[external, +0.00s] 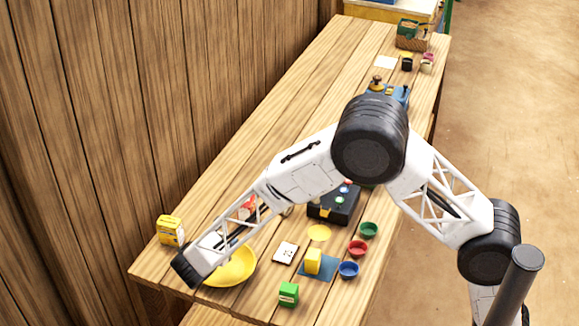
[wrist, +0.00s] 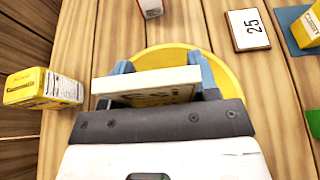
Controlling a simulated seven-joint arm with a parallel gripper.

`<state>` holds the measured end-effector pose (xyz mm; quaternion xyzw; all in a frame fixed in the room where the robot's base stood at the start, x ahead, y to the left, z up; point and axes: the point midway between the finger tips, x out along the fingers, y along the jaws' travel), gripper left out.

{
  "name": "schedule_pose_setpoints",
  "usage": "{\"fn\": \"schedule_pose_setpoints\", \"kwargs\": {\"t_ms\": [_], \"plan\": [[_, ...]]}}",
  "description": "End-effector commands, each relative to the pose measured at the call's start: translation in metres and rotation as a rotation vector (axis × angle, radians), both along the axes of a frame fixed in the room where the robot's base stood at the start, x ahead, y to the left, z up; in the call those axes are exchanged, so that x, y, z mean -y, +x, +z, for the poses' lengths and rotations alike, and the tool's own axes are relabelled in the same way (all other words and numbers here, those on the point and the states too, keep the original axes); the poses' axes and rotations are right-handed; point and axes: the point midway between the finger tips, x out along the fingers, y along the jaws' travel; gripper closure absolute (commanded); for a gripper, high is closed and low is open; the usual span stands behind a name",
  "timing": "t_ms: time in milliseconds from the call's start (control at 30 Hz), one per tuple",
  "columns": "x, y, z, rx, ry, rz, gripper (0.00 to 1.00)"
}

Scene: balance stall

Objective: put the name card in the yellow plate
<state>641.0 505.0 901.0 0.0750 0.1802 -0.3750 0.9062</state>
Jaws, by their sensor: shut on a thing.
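My gripper (wrist: 163,72) is shut on a pale card with dark lettering, which looks like the name card (wrist: 146,84). Its blue-grey fingers grip the card at both ends. The yellow plate (wrist: 234,84) lies below the held card in the wrist view, partly hidden by the card and gripper. In the external view the yellow plate (external: 236,268) is at the near left end of the table. My arm reaches over it and hides part of it. The fingers and held card cannot be made out there. Whether the card touches the plate cannot be told.
A card marked 25 (wrist: 247,29) lies right of the plate. A yellow box (external: 170,230) stands left of it. A yellow block (external: 313,261) on a blue mat, a green box (external: 289,294), small bowls (external: 358,247) and a black device (external: 335,203) are to the right.

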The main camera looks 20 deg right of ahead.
Motion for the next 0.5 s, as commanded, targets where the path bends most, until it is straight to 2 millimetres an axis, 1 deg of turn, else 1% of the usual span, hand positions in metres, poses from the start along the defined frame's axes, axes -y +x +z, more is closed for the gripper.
{"fn": "schedule_pose_setpoints", "kwargs": {"t_ms": [200,500], "plan": [[0.000,0.000,-0.020,-0.002,-0.003,0.000,0.69],[0.000,0.000,-0.042,-0.002,-0.002,-0.001,0.69]]}}
